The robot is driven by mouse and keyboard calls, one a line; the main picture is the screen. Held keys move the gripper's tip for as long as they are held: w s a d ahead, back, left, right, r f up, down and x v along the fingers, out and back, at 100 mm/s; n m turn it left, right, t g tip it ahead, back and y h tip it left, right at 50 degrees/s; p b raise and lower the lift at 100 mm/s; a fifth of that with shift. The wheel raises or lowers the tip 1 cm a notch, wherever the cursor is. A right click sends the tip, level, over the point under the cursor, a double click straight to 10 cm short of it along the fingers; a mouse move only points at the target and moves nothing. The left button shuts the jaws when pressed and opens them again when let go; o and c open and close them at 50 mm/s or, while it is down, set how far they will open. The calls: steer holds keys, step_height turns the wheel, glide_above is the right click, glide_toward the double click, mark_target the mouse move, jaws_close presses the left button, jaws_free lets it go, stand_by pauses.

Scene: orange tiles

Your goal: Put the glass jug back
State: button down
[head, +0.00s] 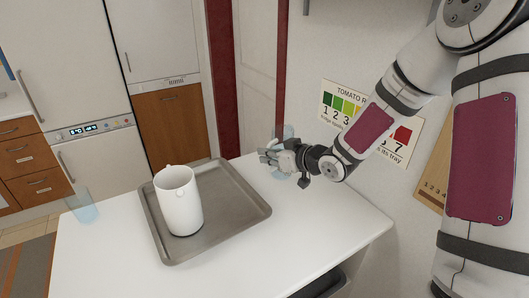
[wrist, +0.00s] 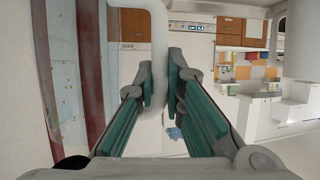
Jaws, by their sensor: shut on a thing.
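A clear, faintly blue glass jug (head: 285,131) shows in the head view behind my gripper, near the wall side of the white table; my gripper hides most of it. My gripper (head: 266,157) points left over the table. In the wrist view, its green-padded fingers (wrist: 158,82) close on a pale upright handle (wrist: 158,40). See-through glass (wrist: 65,90) with bluish marks fills the left of that view. Whether the jug's base touches the table cannot be told.
A white opaque jug (head: 181,205) stands upright on a grey tray (head: 243,224) at the table's middle. A bluish clear glass (head: 83,206) is at the table's left corner. The white table (head: 330,222) is bare to the tray's right. A wall with a poster (head: 345,100) is behind.

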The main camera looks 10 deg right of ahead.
steer(key=w+f, duration=0.4)
steer(key=w, duration=0.7)
steer(key=shift+a+f, duration=0.2)
steer(key=shift+f, duration=0.2)
steer(key=c, duration=1.8)
jaws_free()
steer(key=shift+o, duration=0.6)
